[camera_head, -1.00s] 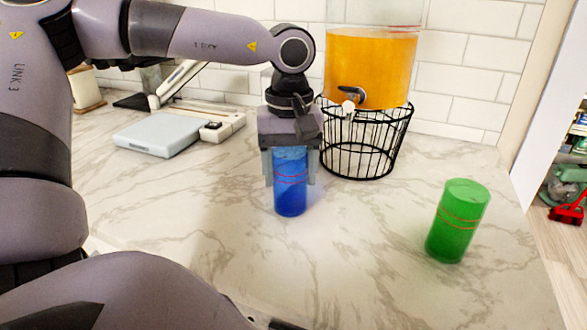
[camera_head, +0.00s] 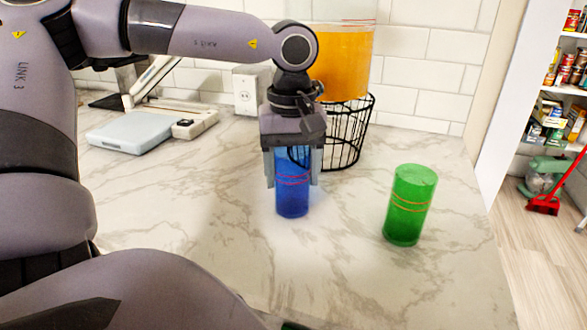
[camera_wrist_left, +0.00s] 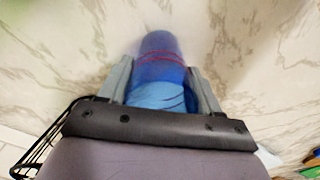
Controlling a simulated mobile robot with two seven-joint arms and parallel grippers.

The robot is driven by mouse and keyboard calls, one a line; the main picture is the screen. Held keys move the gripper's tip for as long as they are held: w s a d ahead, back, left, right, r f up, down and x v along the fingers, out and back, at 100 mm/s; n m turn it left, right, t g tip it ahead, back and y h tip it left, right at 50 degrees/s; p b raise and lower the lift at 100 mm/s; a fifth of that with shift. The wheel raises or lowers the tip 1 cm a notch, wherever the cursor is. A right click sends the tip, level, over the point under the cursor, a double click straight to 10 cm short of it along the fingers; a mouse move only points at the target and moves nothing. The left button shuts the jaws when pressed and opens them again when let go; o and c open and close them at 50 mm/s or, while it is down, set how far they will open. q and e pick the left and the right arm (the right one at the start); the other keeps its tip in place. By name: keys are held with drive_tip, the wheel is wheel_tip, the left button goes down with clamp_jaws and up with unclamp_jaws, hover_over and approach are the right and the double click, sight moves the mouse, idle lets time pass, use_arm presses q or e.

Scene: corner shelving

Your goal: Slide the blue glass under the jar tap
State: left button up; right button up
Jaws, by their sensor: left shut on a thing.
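The blue glass (camera_head: 292,197) stands upright on the marble counter, with red lines around it. My left gripper (camera_head: 292,180) is shut on it from above, one finger on each side. The left wrist view shows the blue glass (camera_wrist_left: 160,62) between the two fingers (camera_wrist_left: 160,85). The jar (camera_head: 341,65) holds orange liquid and sits on a black wire stand (camera_head: 348,140), behind and to the right of the glass. My arm and gripper hide the tap in the head view. My right gripper is not in view.
A green glass (camera_head: 409,205) stands on the counter (camera_head: 240,250) to the right. A pale blue scale-like device (camera_head: 130,132) lies at the back left. A tiled wall (camera_head: 420,75) closes the back. The counter's right edge drops to the floor. The front middle of the counter is clear.

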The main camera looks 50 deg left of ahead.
use_arm(q)
drive_tip(key=o, duration=1.3)
drive_tip(key=shift+c, duration=0.2)
wheel_tip(320, 180, up, 8)
drive_tip(key=p, duration=0.6)
drive_tip(key=shift+s, duration=0.1)
